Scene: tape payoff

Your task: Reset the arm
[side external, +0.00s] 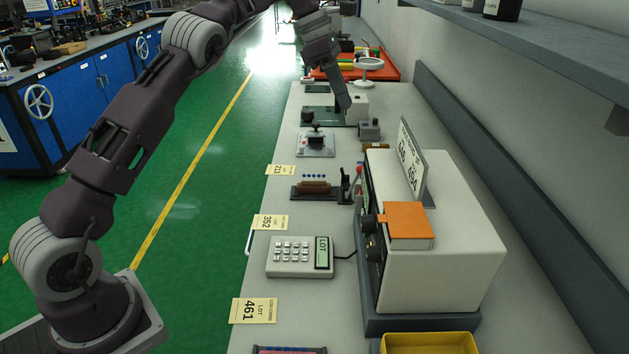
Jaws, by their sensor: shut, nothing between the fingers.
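My gripper (344,101) is shut and empty. It points down over the far part of the bench (341,293), close to a small white block-shaped device (357,108) on a green board (322,116). I cannot tell whether the fingertips touch the device or hang in front of it. My arm reaches in from the left, arching over the green floor.
A large white machine (440,270) with an orange book (408,222) and a sign (411,160) stands at the right. A keypad (300,257), lot cards (254,311) and a yellow bin (430,343) are nearer. A shelf (560,50) overhangs at the upper right.

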